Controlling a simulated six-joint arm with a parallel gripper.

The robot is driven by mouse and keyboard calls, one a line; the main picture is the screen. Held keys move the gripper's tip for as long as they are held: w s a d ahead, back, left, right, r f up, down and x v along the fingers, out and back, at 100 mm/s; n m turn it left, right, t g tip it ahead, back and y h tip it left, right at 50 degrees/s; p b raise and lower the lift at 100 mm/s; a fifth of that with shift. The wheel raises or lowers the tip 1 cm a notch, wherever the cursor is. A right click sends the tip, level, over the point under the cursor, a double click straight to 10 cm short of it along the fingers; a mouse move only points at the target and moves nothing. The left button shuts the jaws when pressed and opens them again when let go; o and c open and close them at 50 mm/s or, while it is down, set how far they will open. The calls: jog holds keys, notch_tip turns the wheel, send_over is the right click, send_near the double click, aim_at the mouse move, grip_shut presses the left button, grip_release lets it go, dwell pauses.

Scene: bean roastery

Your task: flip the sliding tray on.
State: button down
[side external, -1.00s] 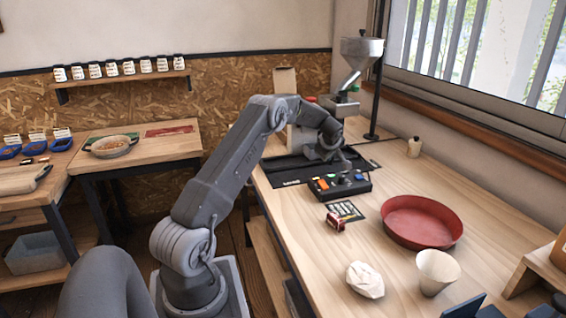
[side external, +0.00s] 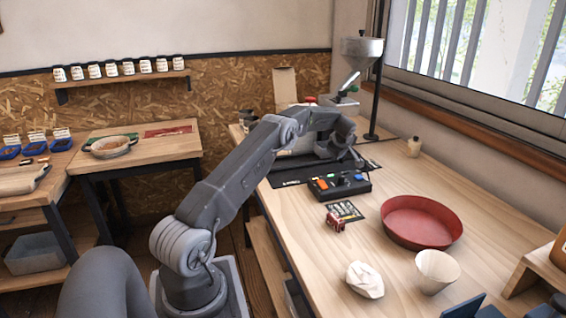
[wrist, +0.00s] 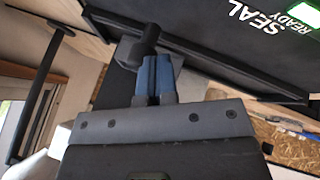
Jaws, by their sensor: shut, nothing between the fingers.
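A black control box (side external: 340,188) with several coloured switches, among them an orange one and a blue one, sits on the long wooden bench. A dark flat plate (side external: 292,176) lies behind it. I cannot tell which part is the sliding tray. My gripper (side external: 359,160) is just behind and above the box. In the wrist view its blue fingers (wrist: 157,62) are together and empty. A black round-ended knob (wrist: 145,38) is right beside the fingertips; I cannot tell whether they touch. A black panel (wrist: 215,50) reads "SEAL READY" beside a green light.
A red round tray (side external: 422,222), a cream paper cup (side external: 437,271) and a crumpled white bag (side external: 365,280) stand nearer on the bench. A metal hopper (side external: 362,47) and its black post (side external: 376,90) rise behind my gripper.

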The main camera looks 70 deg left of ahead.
jog(key=shift+s, duration=0.15)
jog(key=shift+s+d, duration=0.3)
jog(key=shift+s, duration=0.2)
jog(key=s, duration=0.1)
jog(key=s+d, duration=0.1)
jog(key=shift+s+d+r, duration=0.15)
jog(key=shift+s, duration=0.15)
jog(key=v, duration=0.9)
jog(key=shift+d+r, duration=0.3)
